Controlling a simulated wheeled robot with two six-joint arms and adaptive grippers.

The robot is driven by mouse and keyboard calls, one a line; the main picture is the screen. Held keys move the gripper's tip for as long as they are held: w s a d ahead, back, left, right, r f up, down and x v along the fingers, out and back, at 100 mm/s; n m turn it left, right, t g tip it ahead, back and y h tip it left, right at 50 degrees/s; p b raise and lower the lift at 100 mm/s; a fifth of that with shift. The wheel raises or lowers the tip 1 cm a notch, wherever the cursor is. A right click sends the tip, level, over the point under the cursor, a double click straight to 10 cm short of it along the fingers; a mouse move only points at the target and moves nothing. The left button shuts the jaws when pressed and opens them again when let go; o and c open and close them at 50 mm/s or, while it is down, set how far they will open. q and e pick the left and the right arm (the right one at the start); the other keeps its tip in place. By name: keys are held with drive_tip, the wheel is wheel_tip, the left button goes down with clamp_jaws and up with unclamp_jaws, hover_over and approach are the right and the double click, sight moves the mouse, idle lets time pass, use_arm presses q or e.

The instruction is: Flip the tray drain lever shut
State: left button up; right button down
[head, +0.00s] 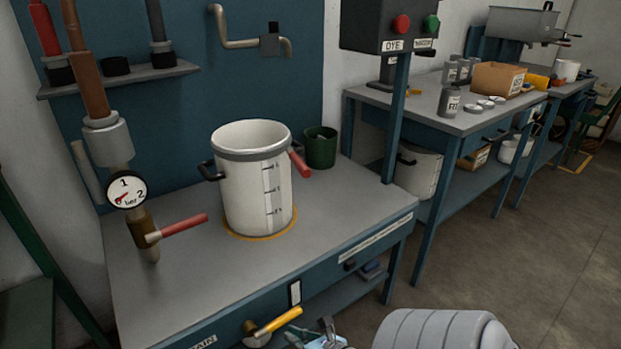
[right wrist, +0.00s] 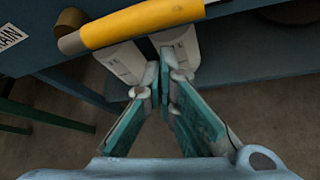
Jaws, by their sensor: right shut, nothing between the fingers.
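The tray drain lever has a yellow handle (head: 279,320) on a round brass-coloured pivot at the bench's front edge, beside a DRAIN label (head: 197,342). In the head view the handle slants up to the right. In the right wrist view the yellow handle (right wrist: 145,21) crosses the top, with the pivot at its left end. My left gripper is out of view.
A white graduated pot (head: 252,190) stands on the bench, with a dark green cup (head: 320,148) behind it. A gauge (head: 127,190) and a red-handled valve (head: 180,229) stand at the left. The bench front (head: 340,255) runs behind my gripper; the floor at the right is clear.

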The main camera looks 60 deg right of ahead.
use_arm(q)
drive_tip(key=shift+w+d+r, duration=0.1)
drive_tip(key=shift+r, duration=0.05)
use_arm(e)
drive_tip(key=s+a+r, duration=0.2)
drive_tip(key=s+a, duration=0.1)
drive_tip(key=s, duration=0.5)
drive_tip(key=shift+s+r, duration=0.3)
drive_tip(key=shift+r, duration=0.05)
